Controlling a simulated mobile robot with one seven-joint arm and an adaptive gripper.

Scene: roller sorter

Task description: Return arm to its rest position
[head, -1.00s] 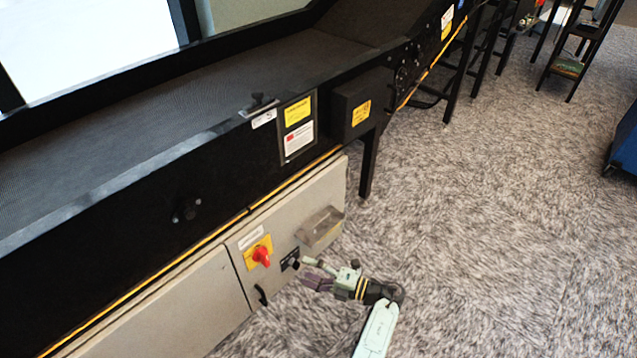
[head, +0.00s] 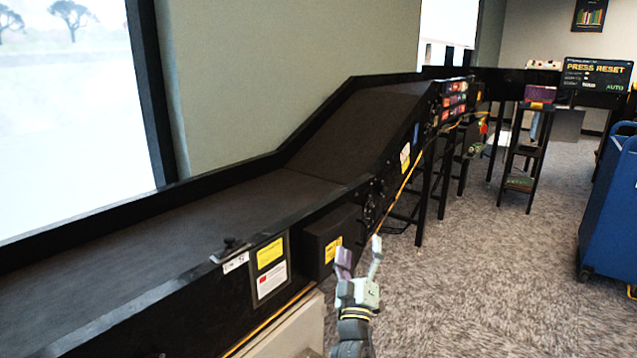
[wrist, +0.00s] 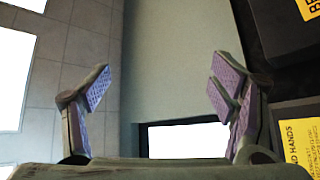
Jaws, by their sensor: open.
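My gripper (head: 360,262) is raised in the head view, its two fingers pointing up and spread apart with nothing between them. It stands in front of the black conveyor's side, just right of the dark box with a yellow label (head: 333,248). In the wrist view my gripper (wrist: 161,92) also shows open and empty, with purple ridged pads on both fingers. Beyond the fingers that view shows the ceiling, a wall and a bright window.
The black conveyor (head: 190,236) runs from lower left to the back right, beside my gripper. A blue cart (head: 612,215) stands at the right. A screen reading "PRESS RESET" (head: 597,76) is at the back. The carpet (head: 470,285) between conveyor and cart is clear.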

